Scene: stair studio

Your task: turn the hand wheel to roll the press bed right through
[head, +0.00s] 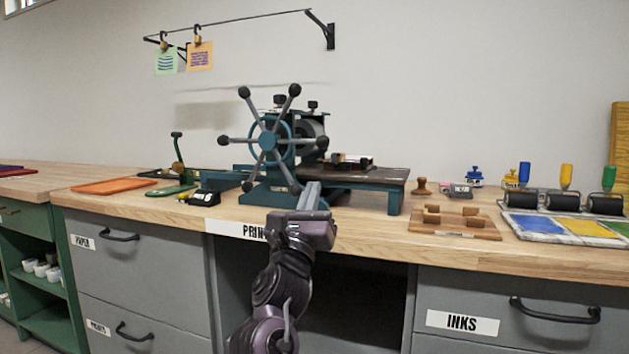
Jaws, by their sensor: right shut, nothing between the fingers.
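The hand wheel (267,141) has a teal hub and ring and several grey spokes with black knobs. It faces me on the front of the teal press (318,122) on the wooden bench. The dark press bed (392,174) sticks out to the right of the rollers on a teal frame, with a small dark block (352,161) on it. My right gripper (311,188) is shut and empty, at the lower right of the wheel in the picture. I cannot tell whether it touches a spoke. My left gripper is not in view.
A wooden jig (455,221) and ink rollers (562,201) stand to the right on the bench. An orange tray (114,186) and a green stapler-like tool (177,172) stand to the left. Prints (200,55) hang from a rail above. Grey drawers (508,320) are below the bench.

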